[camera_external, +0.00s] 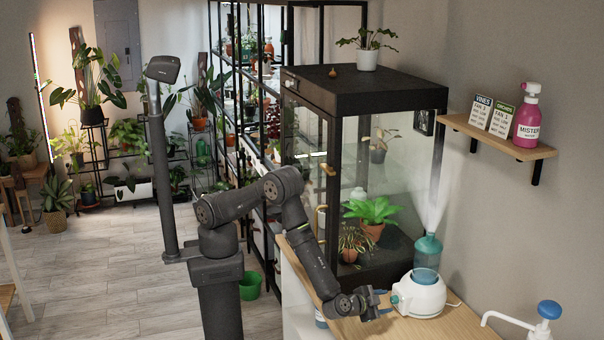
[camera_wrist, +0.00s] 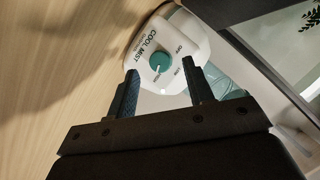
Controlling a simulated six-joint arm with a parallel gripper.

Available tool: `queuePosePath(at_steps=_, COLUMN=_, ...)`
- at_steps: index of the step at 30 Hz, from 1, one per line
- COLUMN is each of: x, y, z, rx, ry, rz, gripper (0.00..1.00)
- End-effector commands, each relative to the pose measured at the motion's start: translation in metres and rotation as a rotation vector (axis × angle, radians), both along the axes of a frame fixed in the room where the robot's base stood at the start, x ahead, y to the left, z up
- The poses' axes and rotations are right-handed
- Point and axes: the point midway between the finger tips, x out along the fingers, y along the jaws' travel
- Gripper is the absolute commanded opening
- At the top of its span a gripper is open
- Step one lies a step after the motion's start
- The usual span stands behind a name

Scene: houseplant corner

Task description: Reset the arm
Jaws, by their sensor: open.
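My gripper (camera_external: 381,301) is low over the wooden counter, just left of the white humidifier (camera_external: 420,296). In the wrist view, my gripper (camera_wrist: 160,68) is open. Its two dark fingers are apart, with nothing held between them. The humidifier's teal dial (camera_wrist: 161,63) shows beyond and between the fingertips, beside the words "COOL MIST". I cannot tell whether the fingers touch the humidifier. My arm is bent at the elbow and reaches down to the counter.
The humidifier's teal tank (camera_external: 427,257) gives off mist. A glass plant cabinet (camera_external: 372,92) stands behind it. A white pump dispenser with a blue top (camera_external: 549,309) is at the lower right. A wall shelf (camera_external: 500,138) holds a pink mister bottle (camera_external: 527,122). Open floor lies left.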

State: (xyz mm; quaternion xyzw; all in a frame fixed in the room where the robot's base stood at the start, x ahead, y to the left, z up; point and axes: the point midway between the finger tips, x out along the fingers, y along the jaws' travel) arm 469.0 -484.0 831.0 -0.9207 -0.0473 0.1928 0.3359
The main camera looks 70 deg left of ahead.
Motion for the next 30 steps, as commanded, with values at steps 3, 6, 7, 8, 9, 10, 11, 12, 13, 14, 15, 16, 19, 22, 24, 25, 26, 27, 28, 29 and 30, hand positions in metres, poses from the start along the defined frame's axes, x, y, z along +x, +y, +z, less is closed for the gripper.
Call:
queuePosePath(at_steps=3, x=0.023, y=0.007, z=-0.009, rx=0.001, ry=0.001, rz=0.004, gripper=0.47)
queuePosePath(at_steps=6, x=0.021, y=0.006, z=-0.007, rx=-0.078, ry=0.001, rz=-0.001, gripper=0.47)
queuePosePath(at_steps=7, x=0.021, y=0.006, z=-0.007, rx=-0.100, ry=0.001, rz=-0.001, gripper=0.47)
queuePosePath(at_steps=8, x=0.021, y=0.006, z=-0.006, rx=-0.123, ry=0.000, rz=-0.001, gripper=0.47)
queuePosePath(at_steps=9, x=0.020, y=0.007, z=-0.006, rx=-0.152, ry=0.000, rz=0.000, gripper=0.47)
queuePosePath(at_steps=10, x=0.020, y=0.007, z=-0.006, rx=-0.175, ry=0.001, rz=0.000, gripper=0.47)
queuePosePath(at_steps=11, x=0.021, y=0.007, z=-0.006, rx=-0.196, ry=0.000, rz=0.000, gripper=0.47)
queuePosePath(at_steps=12, x=0.020, y=0.007, z=-0.006, rx=-0.225, ry=0.000, rz=0.000, gripper=0.47)
queuePosePath(at_steps=13, x=0.020, y=0.007, z=-0.006, rx=-0.245, ry=0.001, rz=-0.001, gripper=0.47)
queuePosePath(at_steps=14, x=0.020, y=0.008, z=-0.006, rx=-0.265, ry=0.001, rz=0.000, gripper=0.47)
queuePosePath(at_steps=15, x=0.020, y=0.008, z=-0.006, rx=-0.293, ry=0.001, rz=0.001, gripper=0.47)
queuePosePath(at_steps=16, x=0.021, y=0.008, z=-0.006, rx=-0.315, ry=0.000, rz=0.000, gripper=0.47)
queuePosePath(at_steps=19, x=0.020, y=0.009, z=-0.006, rx=-0.381, ry=0.001, rz=0.001, gripper=0.47)
queuePosePath(at_steps=22, x=0.020, y=0.009, z=-0.006, rx=-0.445, ry=0.001, rz=0.000, gripper=0.47)
queuePosePath(at_steps=24, x=0.020, y=0.009, z=-0.006, rx=-0.489, ry=0.000, rz=0.001, gripper=0.47)
queuePosePath(at_steps=25, x=0.020, y=0.010, z=-0.006, rx=-0.508, ry=0.001, rz=0.000, gripper=0.47)
queuePosePath(at_steps=26, x=0.020, y=0.010, z=-0.006, rx=-0.527, ry=0.001, rz=-0.001, gripper=0.47)
queuePosePath(at_steps=27, x=0.020, y=0.010, z=-0.006, rx=-0.552, ry=0.001, rz=0.000, gripper=0.47)
queuePosePath(at_steps=28, x=0.020, y=0.010, z=-0.006, rx=-0.570, ry=0.001, rz=0.000, gripper=0.47)
queuePosePath(at_steps=29, x=0.020, y=0.010, z=-0.006, rx=-0.588, ry=0.000, rz=-0.001, gripper=0.47)
queuePosePath(at_steps=30, x=0.020, y=0.010, z=-0.006, rx=-0.612, ry=-0.001, rz=0.001, gripper=0.47)
